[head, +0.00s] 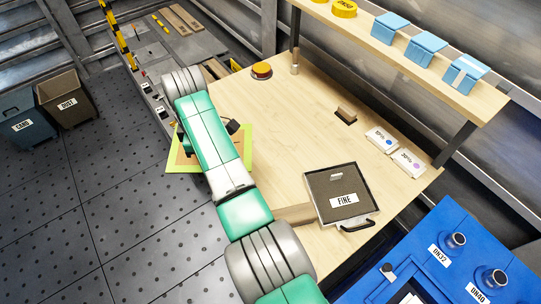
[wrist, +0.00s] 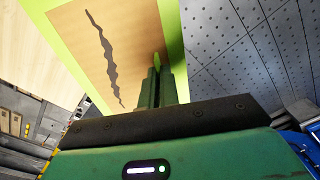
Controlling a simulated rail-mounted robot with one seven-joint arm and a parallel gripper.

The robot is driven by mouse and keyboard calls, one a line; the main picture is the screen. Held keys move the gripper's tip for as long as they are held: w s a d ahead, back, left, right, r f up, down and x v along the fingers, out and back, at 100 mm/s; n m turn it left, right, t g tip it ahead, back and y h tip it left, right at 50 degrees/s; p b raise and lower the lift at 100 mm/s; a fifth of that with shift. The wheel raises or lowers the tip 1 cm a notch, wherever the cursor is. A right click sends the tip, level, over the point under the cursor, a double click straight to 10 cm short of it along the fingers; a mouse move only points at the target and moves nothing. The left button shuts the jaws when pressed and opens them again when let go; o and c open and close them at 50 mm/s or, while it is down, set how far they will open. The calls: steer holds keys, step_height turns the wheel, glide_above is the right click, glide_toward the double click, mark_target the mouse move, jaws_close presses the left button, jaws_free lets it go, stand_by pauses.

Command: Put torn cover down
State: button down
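The torn cover (head: 246,143) is a flat tan panel with a light green border, partly hidden behind my arm in the head view. It is at the left edge of the wooden table and reaches out past that edge. In the wrist view the cover (wrist: 130,35) fills the upper middle, with a dark jagged tear down its tan face. My gripper (wrist: 160,80) has its fingers close together on the cover's green edge. I cannot tell whether the cover touches the table.
A shelf (head: 380,50) with blue boxes runs along the back. Bins (head: 68,102) stand at left.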

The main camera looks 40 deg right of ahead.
mark_target(246, 141)
steer(key=d+f+n+b, duration=0.1)
steer(key=d+f+b, duration=0.1)
steer(key=d+b, duration=0.1)
steer(key=s+d+f+n+b, duration=0.1)
steer(key=d+b, duration=0.2)
steer(key=d, duration=0.1)
steer(key=d+f+n+b, duration=0.2)
steer(key=d+b, duration=0.1)
steer(key=d, duration=0.1)
steer(key=shift+s+d+f, duration=0.3)
steer(key=shift+d, duration=0.05)
steer(key=s+d+n+b, duration=0.35)
steer(key=d+b, duration=0.25)
steer(key=d, duration=0.2)
steer(key=shift+m, duration=0.35)
steer(key=f+b, duration=0.2)
steer(key=f, duration=0.3)
steer(key=f+b, duration=0.3)
steer(key=f, duration=0.2)
steer(key=shift+a+f+b, duration=0.2)
steer(key=shift+f+b, duration=0.1)
steer(key=shift+f, duration=0.1)
steer(key=shift+r, duration=0.2)
steer(key=shift+f, duration=0.15)
steer(key=c, duration=1.6)
jaws_free()
steer(key=shift+c, duration=0.2)
